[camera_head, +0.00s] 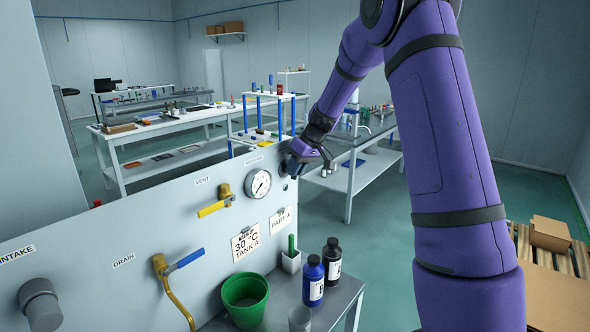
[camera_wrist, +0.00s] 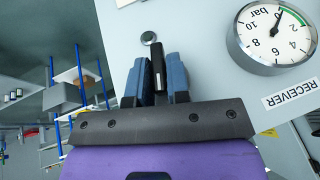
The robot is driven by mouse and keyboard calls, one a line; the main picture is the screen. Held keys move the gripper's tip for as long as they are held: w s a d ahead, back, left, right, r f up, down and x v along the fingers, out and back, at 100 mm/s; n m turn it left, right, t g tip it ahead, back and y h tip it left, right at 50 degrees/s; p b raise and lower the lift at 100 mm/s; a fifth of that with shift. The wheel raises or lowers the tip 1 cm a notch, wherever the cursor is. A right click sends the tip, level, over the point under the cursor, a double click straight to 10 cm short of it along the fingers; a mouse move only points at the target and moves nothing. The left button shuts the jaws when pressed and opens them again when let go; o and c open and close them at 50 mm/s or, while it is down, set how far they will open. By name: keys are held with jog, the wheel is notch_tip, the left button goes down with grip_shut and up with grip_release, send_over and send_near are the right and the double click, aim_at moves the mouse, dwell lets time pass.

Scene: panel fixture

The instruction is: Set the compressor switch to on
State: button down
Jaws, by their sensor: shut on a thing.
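The compressor switch shows as a black upright lever (camera_wrist: 157,62) in the wrist view, on the pale panel (camera_head: 150,218). The blue fingers of my gripper (camera_wrist: 159,82) stand on either side of it and are shut on it. In the head view my gripper (camera_head: 297,168) is at the right end of the panel and hides the switch. Which setting the switch is in, and any label for it, cannot be read.
A pressure gauge (camera_head: 258,184) sits left of my gripper. The panel also has a yellow-handled valve (camera_head: 215,207), a blue-handled valve (camera_head: 184,260) and a grey knob (camera_head: 40,303). A green bucket (camera_head: 245,298) and two bottles stand below. Benches stand behind.

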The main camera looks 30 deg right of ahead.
jog(key=y, duration=0.1)
jog(key=g+y, duration=0.1)
jog(key=y, duration=0.1)
jog(key=shift+w+d+f+m, duration=0.1)
jog(key=shift+d+m, duration=0.2)
jog(key=shift+m, duration=0.1)
jog(key=shift+d+f+m+g+y, duration=0.15)
jog(key=shift+m+g+y, duration=0.3)
jog(key=shift+y, duration=1.3)
jog(key=shift+a+f+m+g+y, duration=0.15)
jog(key=shift+m+y, duration=0.4)
jog(key=shift+y, duration=1.15)
jog(key=shift+d+f+m+g+y, duration=0.2)
jog(key=shift+m+g+y, duration=0.25)
jog(key=shift+y, duration=1.3)
jog(key=c, duration=1.2)
grip_release()
jog(key=shift+o, duration=0.2)
jog(key=d, duration=1)
jog(key=shift+d, duration=0.35)
